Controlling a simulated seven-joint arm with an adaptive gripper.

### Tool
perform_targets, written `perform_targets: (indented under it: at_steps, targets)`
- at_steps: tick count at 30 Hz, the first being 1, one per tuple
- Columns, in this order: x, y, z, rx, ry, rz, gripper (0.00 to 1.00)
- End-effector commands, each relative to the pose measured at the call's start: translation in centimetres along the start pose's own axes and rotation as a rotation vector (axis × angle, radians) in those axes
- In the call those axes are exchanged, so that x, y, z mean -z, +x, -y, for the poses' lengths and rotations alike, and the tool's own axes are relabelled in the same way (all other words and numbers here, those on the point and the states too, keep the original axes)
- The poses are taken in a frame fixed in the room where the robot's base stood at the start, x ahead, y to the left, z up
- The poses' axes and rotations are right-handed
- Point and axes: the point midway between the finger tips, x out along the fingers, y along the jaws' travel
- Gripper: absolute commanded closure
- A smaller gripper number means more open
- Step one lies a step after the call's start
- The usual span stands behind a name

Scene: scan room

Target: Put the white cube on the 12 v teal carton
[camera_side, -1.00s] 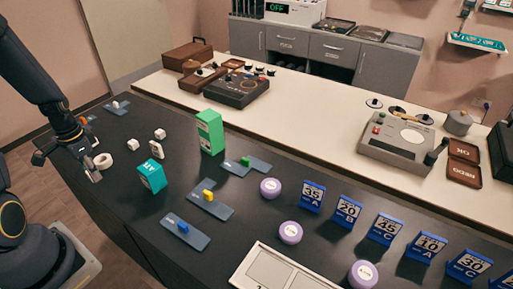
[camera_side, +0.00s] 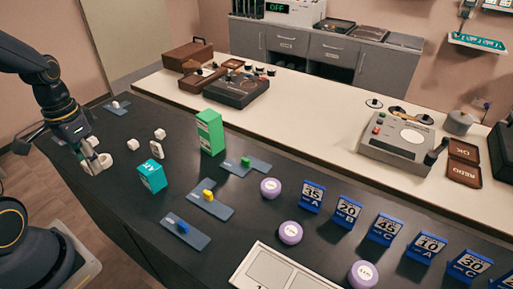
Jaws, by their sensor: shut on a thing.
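The teal carton (camera_side: 152,178) stands on the dark table, turned at an angle, with white lettering too small to read surely. My gripper (camera_side: 95,163) is low at the table's left side, left of the carton and the cubes. It is shut on a pale thing, which looks like the round white roll (camera_side: 105,160); the fingers partly hide it.
A tall green carton (camera_side: 210,132) stands behind the teal one. Grey plates with yellow (camera_side: 208,195), blue (camera_side: 183,228) and green (camera_side: 245,161) pieces lie to the right. Purple discs (camera_side: 270,188) and blue number signs (camera_side: 312,197) stand farther right.

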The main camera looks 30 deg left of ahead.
Motion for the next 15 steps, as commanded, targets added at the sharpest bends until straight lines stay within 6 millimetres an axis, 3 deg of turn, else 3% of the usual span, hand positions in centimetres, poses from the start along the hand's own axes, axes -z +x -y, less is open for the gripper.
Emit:
perform_targets:
  at_steps: [3, 8, 15]
  targets:
    - [1.0, -0.6, -1.0, 0.000, 0.059, 0.001, 0.94]
    - [3.3, 0.5, -0.8, -0.002, 0.075, 0.006, 0.94]
    - [9.7, 3.5, 0.7, -0.002, 0.075, 0.005, 0.94]
